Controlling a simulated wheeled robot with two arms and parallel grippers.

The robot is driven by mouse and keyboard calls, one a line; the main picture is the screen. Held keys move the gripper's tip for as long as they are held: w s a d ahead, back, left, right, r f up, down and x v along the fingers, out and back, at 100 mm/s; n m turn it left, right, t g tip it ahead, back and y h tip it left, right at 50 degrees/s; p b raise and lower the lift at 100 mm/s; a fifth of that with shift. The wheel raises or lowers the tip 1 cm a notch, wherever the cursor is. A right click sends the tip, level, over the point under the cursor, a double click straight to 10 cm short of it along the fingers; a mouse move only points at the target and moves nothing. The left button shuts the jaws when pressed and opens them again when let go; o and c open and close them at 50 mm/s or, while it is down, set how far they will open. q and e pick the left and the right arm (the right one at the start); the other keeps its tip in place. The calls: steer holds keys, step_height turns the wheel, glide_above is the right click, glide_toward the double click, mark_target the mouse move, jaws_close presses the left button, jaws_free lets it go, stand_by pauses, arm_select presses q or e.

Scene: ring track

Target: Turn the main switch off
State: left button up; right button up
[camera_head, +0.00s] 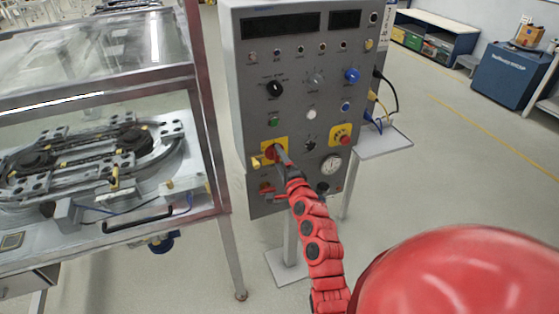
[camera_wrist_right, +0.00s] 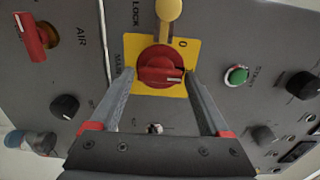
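The main switch (camera_head: 270,151) is a red rotary knob on a yellow plate, low on the left of the grey control panel (camera_head: 294,100). In the right wrist view the red knob (camera_wrist_right: 160,62) shows a pale mark at its lower right, with "0" and "LOCK" printed nearby. My right gripper (camera_head: 280,156) is at the knob, partly covering it in the head view. In the right wrist view my right gripper (camera_wrist_right: 159,75) is open, one finger on each side of the knob; contact is unclear. My left gripper is not in view.
A yellow lock-like part (camera_wrist_right: 168,12) hangs beside the switch plate. A red AIR handle (camera_wrist_right: 35,37), a green START button (camera_wrist_right: 236,75) and an emergency stop (camera_head: 342,135) are nearby. A glazed machine (camera_head: 110,140) stands left; open floor (camera_head: 450,170) lies right.

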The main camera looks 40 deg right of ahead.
steer(key=c, duration=1)
steer(key=shift+f+n+b, duration=0.15)
steer(key=shift+n+b, duration=0.95)
steer(key=shift+b, duration=0.05)
steer(key=n+b, duration=1)
steer(key=shift+f, duration=0.15)
steer(key=shift+n+b, duration=0.95)
steer(key=shift+n, duration=0.25)
steer(key=shift+n+b, duration=0.8)
steer(key=shift+n, duration=0.8)
